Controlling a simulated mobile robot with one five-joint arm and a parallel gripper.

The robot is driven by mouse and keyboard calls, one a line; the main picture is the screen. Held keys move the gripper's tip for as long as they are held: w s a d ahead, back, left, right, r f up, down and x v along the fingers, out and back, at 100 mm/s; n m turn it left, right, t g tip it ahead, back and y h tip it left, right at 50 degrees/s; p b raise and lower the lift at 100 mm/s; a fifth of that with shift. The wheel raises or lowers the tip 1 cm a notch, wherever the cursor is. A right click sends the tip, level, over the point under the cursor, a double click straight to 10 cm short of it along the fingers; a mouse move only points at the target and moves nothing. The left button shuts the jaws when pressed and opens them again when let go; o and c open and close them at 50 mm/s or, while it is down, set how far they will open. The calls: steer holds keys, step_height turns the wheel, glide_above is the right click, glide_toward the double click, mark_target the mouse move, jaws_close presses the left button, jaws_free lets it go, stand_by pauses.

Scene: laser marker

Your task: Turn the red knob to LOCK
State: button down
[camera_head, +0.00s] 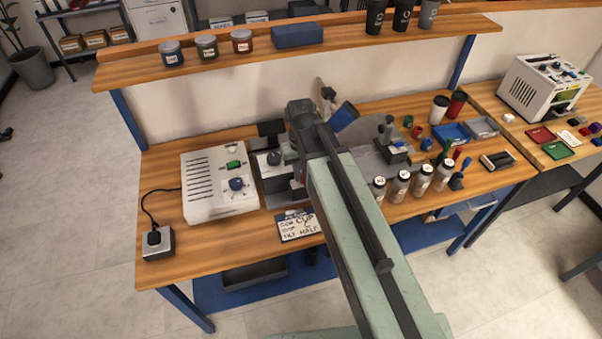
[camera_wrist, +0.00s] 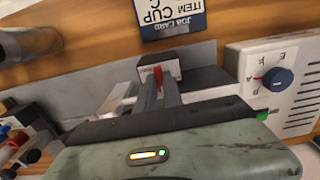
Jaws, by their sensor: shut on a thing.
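The red knob (camera_wrist: 159,78) shows as a narrow red piece at the middle of the wrist view, beside a small dark block on the grey fixture. My gripper (camera_wrist: 158,88) is shut on it, with a finger along its side. Its LOCK marking cannot be read. In the head view my arm and wrist stand over the fixture (camera_head: 272,172), and the red knob is hidden there.
A white control box (camera_head: 215,195) with a blue knob (camera_wrist: 278,78) stands left of the fixture in the head view. A job card (camera_head: 298,226) lies in front. Several bottles (camera_head: 422,180) stand right of my arm. A shelf (camera_head: 200,65) runs behind.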

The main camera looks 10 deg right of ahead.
steer(key=shift+s, duration=0.1)
steer(key=c, duration=1.8)
jaws_free()
steer(key=shift+o, duration=0.2)
step_height(320, 180, up, 8)
steer(key=p, duration=0.7)
steer(key=shift+f+p, duration=0.1)
steer(key=shift+p, duration=0.3)
step_height(320, 180, up, 7)
steer(key=p, duration=0.7)
